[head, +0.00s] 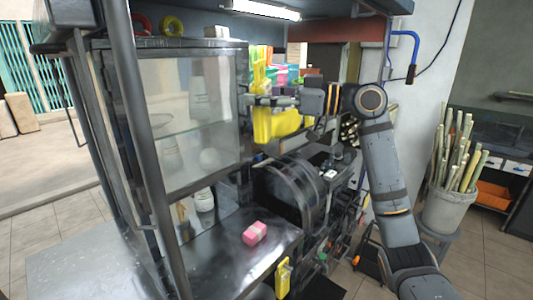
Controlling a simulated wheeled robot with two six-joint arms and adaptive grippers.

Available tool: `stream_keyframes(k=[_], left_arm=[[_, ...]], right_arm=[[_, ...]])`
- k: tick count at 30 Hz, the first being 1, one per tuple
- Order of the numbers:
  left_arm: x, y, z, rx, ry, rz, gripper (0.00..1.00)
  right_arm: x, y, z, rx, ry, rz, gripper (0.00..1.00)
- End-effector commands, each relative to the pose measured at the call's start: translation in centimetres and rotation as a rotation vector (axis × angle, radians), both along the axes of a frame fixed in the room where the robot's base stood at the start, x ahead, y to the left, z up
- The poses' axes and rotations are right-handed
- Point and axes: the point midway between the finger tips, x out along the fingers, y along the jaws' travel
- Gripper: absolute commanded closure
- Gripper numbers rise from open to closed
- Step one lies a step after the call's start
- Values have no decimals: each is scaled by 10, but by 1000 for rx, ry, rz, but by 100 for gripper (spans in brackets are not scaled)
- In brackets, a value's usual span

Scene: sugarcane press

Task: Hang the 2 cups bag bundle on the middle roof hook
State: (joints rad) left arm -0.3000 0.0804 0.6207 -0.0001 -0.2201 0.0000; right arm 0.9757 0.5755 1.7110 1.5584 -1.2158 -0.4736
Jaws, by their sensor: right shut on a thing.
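My right gripper (268,101) is in front of the right edge of the glass cabinet, at the end of my arm coming in from the right. It is shut on a yellow bag bundle (263,126), which shows above and below the jaws. The bundle is raised above the dark press machine and apart from the counter. More colored bags, green, pink and teal (281,75), show just behind it under the roof. I cannot make out the middle roof hook; it is hidden or too small to tell. My left gripper is not in view.
The glass cabinet (190,110) and its dark post (140,120) stand left of the gripper. A pink block (255,233) lies on the metal counter (215,262). The press machine (290,190) is below. A lit lamp (262,9) is overhead. A bucket of cane (448,208) stands right.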

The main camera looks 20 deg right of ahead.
Motion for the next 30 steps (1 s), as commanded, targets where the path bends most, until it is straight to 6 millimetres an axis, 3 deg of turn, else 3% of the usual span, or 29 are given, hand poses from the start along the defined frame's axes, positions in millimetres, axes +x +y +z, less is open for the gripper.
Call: stream_keyframes(k=[1, 3, 6, 12, 19, 26, 30], left_arm=[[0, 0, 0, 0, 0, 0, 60], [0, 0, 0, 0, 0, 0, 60], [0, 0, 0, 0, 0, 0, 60], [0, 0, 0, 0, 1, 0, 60], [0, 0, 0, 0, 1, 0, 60], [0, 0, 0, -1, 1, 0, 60], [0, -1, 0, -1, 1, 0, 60]], right_arm=[[-10, 2, 24, 1, -11, 33, 70], [-24, 5, 48, -2, -14, 78, 70], [-42, 8, 76, -5, -18, 129, 70], [-71, 12, 112, -7, -20, 197, 70], [-96, 14, 138, -10, -26, 241, 70], [-91, -30, 134, -16, -30, 96, 70], [-94, -66, 135, -23, -37, -24, 70]])
